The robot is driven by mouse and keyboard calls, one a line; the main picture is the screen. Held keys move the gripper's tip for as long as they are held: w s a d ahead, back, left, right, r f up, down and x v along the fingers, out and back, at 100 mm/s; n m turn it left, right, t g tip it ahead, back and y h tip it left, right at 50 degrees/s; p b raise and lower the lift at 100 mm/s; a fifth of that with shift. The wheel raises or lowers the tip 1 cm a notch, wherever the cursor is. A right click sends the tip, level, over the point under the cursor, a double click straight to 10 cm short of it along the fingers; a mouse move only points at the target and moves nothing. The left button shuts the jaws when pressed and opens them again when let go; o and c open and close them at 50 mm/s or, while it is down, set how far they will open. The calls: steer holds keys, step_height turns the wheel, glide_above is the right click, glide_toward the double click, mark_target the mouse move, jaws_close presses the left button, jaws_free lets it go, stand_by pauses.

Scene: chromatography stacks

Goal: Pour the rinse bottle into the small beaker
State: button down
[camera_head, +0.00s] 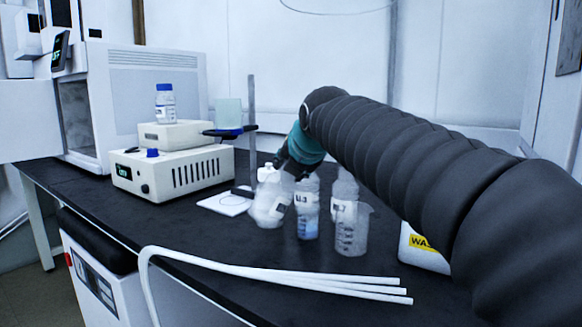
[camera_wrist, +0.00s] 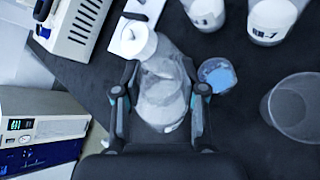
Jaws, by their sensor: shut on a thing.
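My gripper (camera_wrist: 160,108) is shut on a translucent, pale bottle, the rinse bottle (camera_wrist: 163,85), which lies between its two fingers. In the head view the rinse bottle (camera_head: 268,206) hangs tilted below my gripper (camera_head: 287,172), left of the small beaker. The small beaker (camera_wrist: 216,76) holds blue liquid and stands just right of my gripper in the wrist view. In the head view the small beaker (camera_head: 307,228) stands in front of a labelled bottle. I cannot tell whether liquid leaves the rinse bottle.
A larger clear beaker (camera_head: 351,238) stands to the right, with labelled bottles (camera_head: 307,190) behind. A white container with a yellow label (camera_head: 423,248) is farther right. White tubes (camera_head: 290,277) lie in front. A rod stand (camera_head: 252,130) and white instrument (camera_head: 172,172) are left.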

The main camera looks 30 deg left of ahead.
steer(key=shift+f+m+g+y, duration=0.15)
steer(key=shift+m+g+y, duration=0.15)
steer(key=shift+w, duration=0.1)
steer(key=shift+d+f+m+g, duration=0.1)
steer(key=shift+f+m+g, duration=0.2)
stand_by(0.4)
steer(key=shift+w+f+m+g+y+b, duration=0.1)
steer(key=shift+f+m+g+y+b, duration=0.2)
steer(key=shift+f+g+y, duration=0.1)
stand_by(0.3)
